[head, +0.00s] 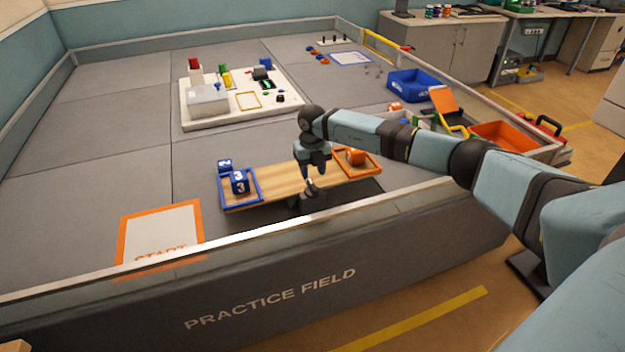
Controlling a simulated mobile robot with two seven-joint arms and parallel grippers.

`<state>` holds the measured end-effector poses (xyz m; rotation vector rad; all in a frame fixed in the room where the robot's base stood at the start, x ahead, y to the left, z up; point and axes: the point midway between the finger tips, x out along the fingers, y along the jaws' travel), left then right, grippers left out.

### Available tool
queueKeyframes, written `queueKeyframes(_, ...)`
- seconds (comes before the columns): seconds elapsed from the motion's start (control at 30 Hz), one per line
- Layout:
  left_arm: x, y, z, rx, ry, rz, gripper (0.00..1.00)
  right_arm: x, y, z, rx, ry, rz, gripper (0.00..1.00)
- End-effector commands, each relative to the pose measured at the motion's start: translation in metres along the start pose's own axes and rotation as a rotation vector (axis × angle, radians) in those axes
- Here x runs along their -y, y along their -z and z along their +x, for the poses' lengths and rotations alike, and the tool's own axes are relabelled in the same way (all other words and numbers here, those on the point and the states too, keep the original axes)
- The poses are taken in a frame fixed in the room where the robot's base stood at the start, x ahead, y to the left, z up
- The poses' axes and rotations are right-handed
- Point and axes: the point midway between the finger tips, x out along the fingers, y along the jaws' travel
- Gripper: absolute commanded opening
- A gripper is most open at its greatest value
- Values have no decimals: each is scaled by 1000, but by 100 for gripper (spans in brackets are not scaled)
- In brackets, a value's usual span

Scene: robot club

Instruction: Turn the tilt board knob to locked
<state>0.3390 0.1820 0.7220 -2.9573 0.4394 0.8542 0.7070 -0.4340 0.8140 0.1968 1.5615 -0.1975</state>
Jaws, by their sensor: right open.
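The tilt board (277,182) is a wooden plank near the front wall of the field, with a blue-edged tray (256,190) at its left end and an orange-edged tray (374,168) at its right end. Blue number blocks (239,183) are at the blue tray, and an orange block (356,157) sits in the orange tray. My right gripper (311,184) is open and points down at the front middle of the board. The knob cannot be made out clearly; the gripper covers that spot, and I cannot tell whether they touch. My left gripper is out of view.
The field's front wall (270,262) runs close in front of the board. A white base with blocks (190,122) stands behind it. A blue bin (413,84) and an orange box (500,136) are at the right. The orange START square (160,228) is clear.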

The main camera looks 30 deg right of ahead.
Motion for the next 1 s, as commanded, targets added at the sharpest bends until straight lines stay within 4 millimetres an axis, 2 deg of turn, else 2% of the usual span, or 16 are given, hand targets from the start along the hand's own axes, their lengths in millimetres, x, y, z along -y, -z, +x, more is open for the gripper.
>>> queueKeyframes(0.03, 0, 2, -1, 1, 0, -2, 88, 0, -1, -16, 4, -1, 0, 43)
queueKeyframes(0.2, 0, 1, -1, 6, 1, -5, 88, 0, -1, -52, 3, -1, 1, 43)
queueKeyframes(0.4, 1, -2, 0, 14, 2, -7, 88, 0, 0, -77, 1, -1, 1, 43)
queueKeyframes(0.57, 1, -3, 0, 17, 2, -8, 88, 0, 0, -83, -1, -1, 1, 43)
queueKeyframes(1.0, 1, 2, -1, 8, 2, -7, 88, 0, 0, -83, 0, -1, 1, 43)
